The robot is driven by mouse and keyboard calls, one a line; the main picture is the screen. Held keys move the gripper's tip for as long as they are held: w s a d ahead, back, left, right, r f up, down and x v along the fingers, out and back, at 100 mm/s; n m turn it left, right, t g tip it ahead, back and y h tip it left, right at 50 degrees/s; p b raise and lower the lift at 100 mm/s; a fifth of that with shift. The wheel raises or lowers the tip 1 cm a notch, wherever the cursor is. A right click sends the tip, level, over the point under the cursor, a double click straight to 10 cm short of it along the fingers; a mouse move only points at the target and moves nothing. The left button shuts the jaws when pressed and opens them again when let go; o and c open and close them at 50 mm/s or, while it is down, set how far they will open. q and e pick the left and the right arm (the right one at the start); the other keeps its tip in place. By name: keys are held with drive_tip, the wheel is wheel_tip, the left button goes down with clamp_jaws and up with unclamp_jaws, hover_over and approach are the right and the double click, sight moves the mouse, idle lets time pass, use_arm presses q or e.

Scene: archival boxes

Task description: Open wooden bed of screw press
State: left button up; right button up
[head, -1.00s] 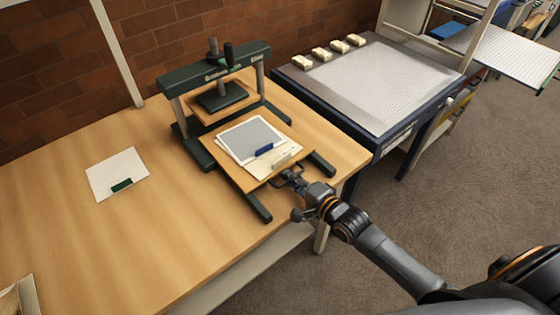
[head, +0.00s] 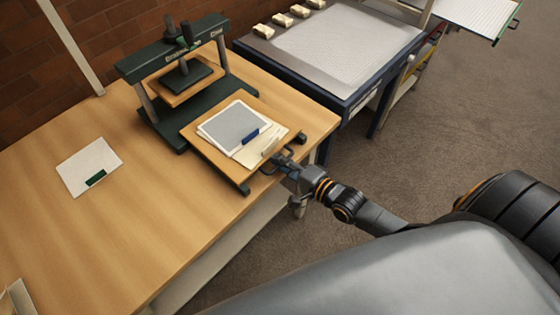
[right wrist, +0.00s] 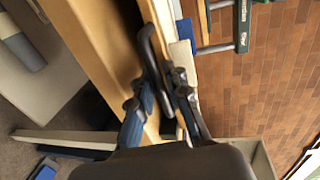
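The screw press (head: 215,32) stands on the wooden table with its dark green frame, screw and platen. Its wooden bed (head: 212,153) is slid out in front of the frame, close to the ends of the dark rails. A grey-and-white sheet stack (head: 232,124), with a blue piece and a cream block on it, lies on the bed. My right gripper (head: 281,163) is at the bed's front edge. In the right wrist view, its fingers (right wrist: 165,92) close around the dark bed handle (right wrist: 149,52). My left gripper is not in view.
A white sheet with a green clip (head: 92,170) lies on the wooden table (head: 110,240) to the left. A dark blue bench with a grey top (head: 345,45) and several cream blocks stands at right. Carpeted floor is clear beyond the table edge.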

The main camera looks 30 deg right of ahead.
drive_tip(key=shift+o, duration=0.6)
drive_tip(key=v, duration=1.2)
drive_tip(key=s+d+f+n+g+h, duration=0.2)
drive_tip(key=s+f, duration=0.1)
drive_tip(key=f, duration=0.7)
drive_tip(key=s+d+f+n+g+h, duration=0.1)
drive_tip(key=s+d+f+n+g, duration=0.15)
drive_tip(key=f, duration=0.65)
drive_tip(key=s+d+f+n+g+h, duration=0.2)
drive_tip(key=s+f+n, duration=0.1)
drive_tip(key=f, duration=0.7)
drive_tip(key=s+a+f+n+g, duration=0.3)
drive_tip(key=s+a+f+n, duration=0.1)
drive_tip(key=s+f, duration=0.3)
drive_tip(key=s+a+f+n+g, duration=0.4)
drive_tip(key=s+f, duration=0.4)
drive_tip(key=s, duration=0.4)
drive_tip(key=shift+a+f+n, duration=0.15)
drive_tip(key=shift+a+n, duration=0.35)
drive_tip(key=shift+n, duration=0.05)
